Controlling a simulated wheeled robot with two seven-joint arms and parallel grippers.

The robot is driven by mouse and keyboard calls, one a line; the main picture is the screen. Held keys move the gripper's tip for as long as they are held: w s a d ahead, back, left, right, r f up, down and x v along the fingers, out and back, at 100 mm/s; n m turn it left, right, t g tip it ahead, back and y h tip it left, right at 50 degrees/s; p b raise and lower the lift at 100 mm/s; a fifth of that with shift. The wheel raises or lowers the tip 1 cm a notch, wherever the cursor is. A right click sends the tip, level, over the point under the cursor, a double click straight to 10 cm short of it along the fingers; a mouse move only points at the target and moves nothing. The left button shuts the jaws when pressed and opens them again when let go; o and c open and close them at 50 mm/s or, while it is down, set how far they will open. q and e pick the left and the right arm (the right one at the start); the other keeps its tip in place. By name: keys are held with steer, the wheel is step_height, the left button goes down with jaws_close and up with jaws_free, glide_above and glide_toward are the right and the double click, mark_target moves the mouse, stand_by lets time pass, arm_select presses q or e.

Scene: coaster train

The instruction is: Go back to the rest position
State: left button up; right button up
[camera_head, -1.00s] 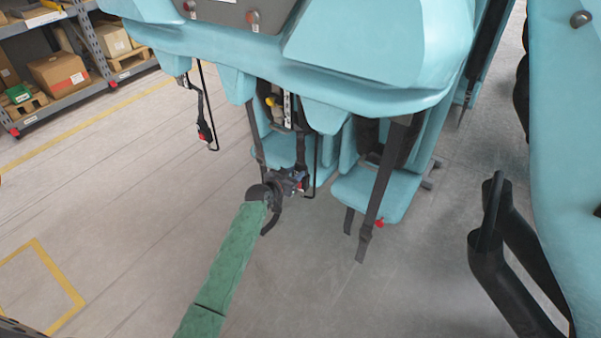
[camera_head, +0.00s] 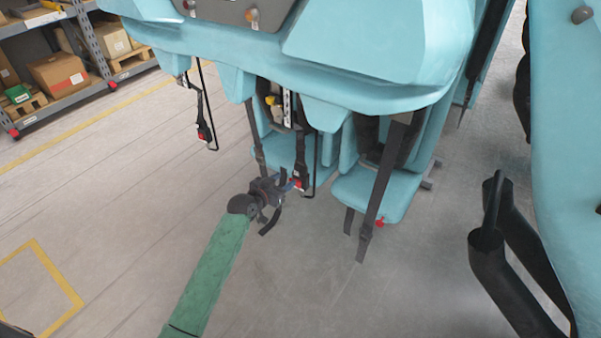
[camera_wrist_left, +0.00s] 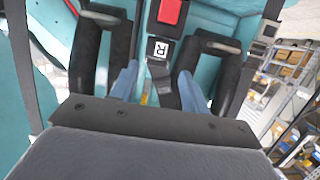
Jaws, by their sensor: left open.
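My left gripper (camera_head: 288,184) is at the end of the green-sleeved left arm, low in front of the teal coaster seats. In the left wrist view its two blue-grey fingers (camera_wrist_left: 160,90) stand apart, with a dark strap visible between and beyond them. A belt buckle (camera_wrist_left: 170,14) with a red button and a white "R" label (camera_wrist_left: 159,48) hangs just ahead of the fingers. In the head view that buckle (camera_head: 301,183) hangs close to the fingertips; whether they touch is unclear. My right gripper is not in view.
The teal coaster seat (camera_head: 375,192) has another hanging strap (camera_head: 376,190). Another buckle (camera_head: 204,133) hangs at the left. A black curved bar (camera_head: 505,265) and teal train part fill the right side. Shelving (camera_head: 60,65) stands at the back left. Floor at left is clear.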

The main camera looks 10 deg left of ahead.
arm_select(q)
steer(key=shift+s+a+r, duration=0.1)
steer(key=shift+s+a, duration=0.05)
steer(key=shift+s, duration=0.15)
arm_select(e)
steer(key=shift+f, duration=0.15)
arm_select(q)
steer(key=s+d+g+y+p, duration=0.1)
steer(key=s+d+g+p, duration=0.1)
steer(key=s, duration=1.3)
steer(key=s+d+f+n+g+y+p, duration=0.1)
steer(key=s+d+g, duration=0.4)
steer(key=s, duration=1.1)
steer(key=s+d+f+g+y+p, duration=0.1)
steer(key=s+d+g, duration=0.3)
steer(key=s, duration=1.1)
steer(key=shift+s+n+g+p, duration=0.15)
steer(key=shift+n+g+p, duration=0.15)
steer(key=shift+g+p, duration=0.35)
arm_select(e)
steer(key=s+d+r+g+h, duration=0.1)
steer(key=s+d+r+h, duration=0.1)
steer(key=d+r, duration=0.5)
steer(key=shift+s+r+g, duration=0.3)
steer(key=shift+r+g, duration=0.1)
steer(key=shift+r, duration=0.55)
